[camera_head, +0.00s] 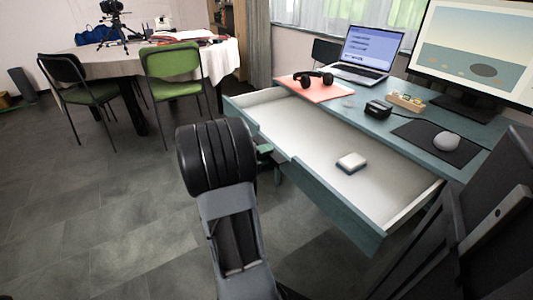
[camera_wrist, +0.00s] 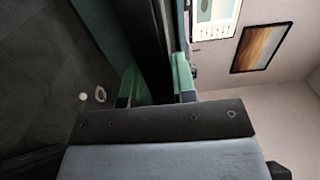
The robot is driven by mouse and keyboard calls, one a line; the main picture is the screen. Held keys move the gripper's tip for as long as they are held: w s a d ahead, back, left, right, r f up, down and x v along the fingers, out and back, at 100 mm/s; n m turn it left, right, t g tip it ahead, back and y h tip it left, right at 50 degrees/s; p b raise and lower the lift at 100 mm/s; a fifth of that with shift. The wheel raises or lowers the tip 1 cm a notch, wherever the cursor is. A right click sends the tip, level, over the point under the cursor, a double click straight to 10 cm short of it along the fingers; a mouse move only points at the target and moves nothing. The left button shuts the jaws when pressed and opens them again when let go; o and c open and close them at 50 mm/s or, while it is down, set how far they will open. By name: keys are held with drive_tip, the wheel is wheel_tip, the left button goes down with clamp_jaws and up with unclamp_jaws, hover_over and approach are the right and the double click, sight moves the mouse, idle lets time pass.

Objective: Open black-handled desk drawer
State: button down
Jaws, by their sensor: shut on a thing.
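The desk drawer (camera_head: 335,200) has a teal front and a pale inside, and it stands pulled far out from under the teal desk (camera_head: 400,122). My gripper (camera_head: 266,158) is at the outer side of the drawer front, mostly hidden behind my arm in the head view. In the wrist view my gripper's green fingers (camera_wrist: 157,78) stand on both sides of a long dark bar, the black handle (camera_wrist: 150,35), and are shut on it. The handle cannot be seen in the head view.
Headphones (camera_head: 313,78), a laptop (camera_head: 370,50), a monitor (camera_head: 475,50) and a mouse (camera_head: 446,141) are on the desk. A green chair (camera_head: 172,62) stands behind. Grey floor (camera_head: 90,200) at left is clear.

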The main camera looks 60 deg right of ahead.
drive_tip(key=shift+s+a+f, duration=0.1)
drive_tip(key=shift+f, duration=0.25)
drive_tip(key=c, duration=1.3)
unclamp_jaws()
drive_tip(key=o, duration=0.3)
drive_tip(key=shift+r, duration=0.2)
drive_tip(key=p+v, duration=0.2)
drive_tip(key=v, duration=1.1)
drive_tip(key=shift+a+p, duration=0.25)
drive_tip(key=shift+p, duration=0.05)
